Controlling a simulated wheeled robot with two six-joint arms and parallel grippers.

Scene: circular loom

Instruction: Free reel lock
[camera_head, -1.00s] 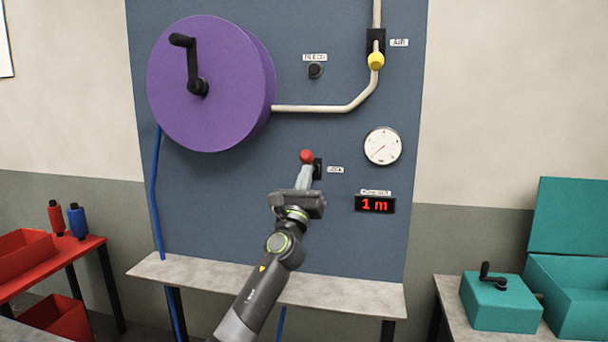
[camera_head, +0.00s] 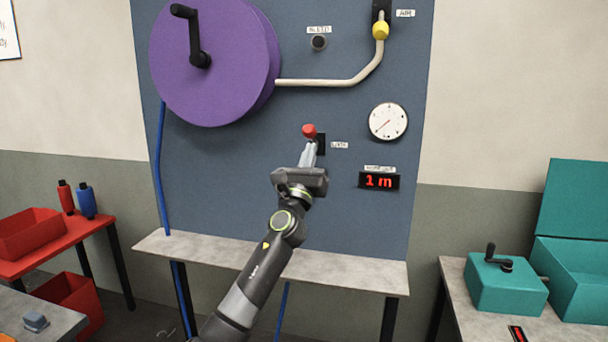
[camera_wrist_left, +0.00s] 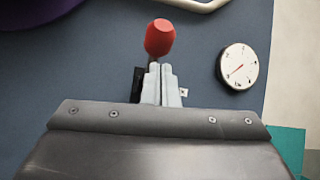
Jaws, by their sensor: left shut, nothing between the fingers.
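The reel lock is a lever with a red knob (camera_head: 309,131) on a black plate (camera_head: 320,144) low on the blue-grey panel. The knob also shows in the left wrist view (camera_wrist_left: 160,38), just beyond my fingertips. My left gripper (camera_head: 309,152) is shut, with its fingers together directly below the knob and in front of the lever. The fingers hide most of the lever's stem; I cannot tell whether they touch it. The purple reel (camera_head: 215,70) with its black crank (camera_head: 192,38) is at the panel's upper left. My right gripper is not in view.
A display (camera_head: 379,181) reads 1 m, below a round gauge (camera_head: 388,122). A yellow air valve (camera_head: 380,30) sits on the pale pipe at the upper right. A grey shelf (camera_head: 350,272) runs below the panel. A red table stands left, teal boxes right.

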